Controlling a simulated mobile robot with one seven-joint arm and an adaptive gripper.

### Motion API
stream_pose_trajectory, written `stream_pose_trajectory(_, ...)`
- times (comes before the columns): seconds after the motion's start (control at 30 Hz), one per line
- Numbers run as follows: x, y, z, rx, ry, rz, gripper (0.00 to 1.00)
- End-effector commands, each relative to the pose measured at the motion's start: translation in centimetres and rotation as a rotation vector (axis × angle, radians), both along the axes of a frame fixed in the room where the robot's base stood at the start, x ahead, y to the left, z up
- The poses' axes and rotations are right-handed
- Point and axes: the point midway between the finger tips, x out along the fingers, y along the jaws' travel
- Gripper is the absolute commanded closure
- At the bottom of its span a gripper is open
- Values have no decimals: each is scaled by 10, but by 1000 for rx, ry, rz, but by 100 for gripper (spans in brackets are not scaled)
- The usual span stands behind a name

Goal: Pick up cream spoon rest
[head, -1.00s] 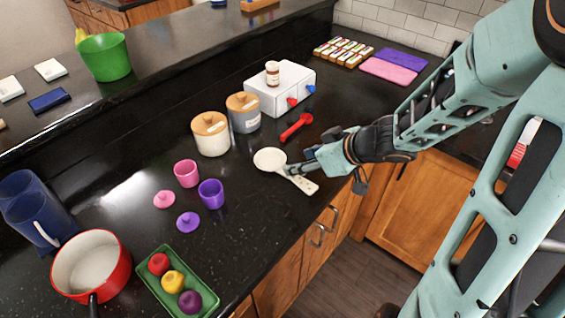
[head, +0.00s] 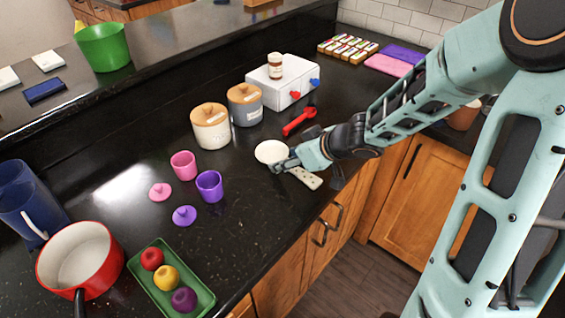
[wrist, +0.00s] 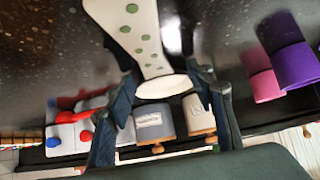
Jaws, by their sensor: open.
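The cream spoon rest (head: 270,152) lies on the dark counter near its front edge, with a round bowl and a handle dotted with green that points toward the edge. It also shows in the wrist view (wrist: 146,33), its handle running up the picture and its round bowl lower down. My gripper (head: 276,166) is open over the spoon rest, near where bowl and handle meet. In the wrist view its two dark fingers (wrist: 160,92) stand on either side of the spoon rest. Part of the spoon rest is hidden by the gripper in the head view. I cannot tell whether they touch.
A red spoon (head: 299,121) lies behind the gripper. White (head: 211,126) and grey (head: 245,105) canisters, a white box (head: 283,82), and pink (head: 183,165) and purple (head: 209,186) cups stand nearby. A red pot (head: 80,258) and green tray (head: 171,284) are farther left.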

Motion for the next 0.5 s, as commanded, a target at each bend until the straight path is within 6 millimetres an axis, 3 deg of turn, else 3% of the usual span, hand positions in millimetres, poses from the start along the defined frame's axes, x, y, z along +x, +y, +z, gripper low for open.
stream_pose_trajectory(0.03,0,0,0,0,0,0,51)
stream_pose_trajectory(0.5,-1,0,0,0,2,0,100)
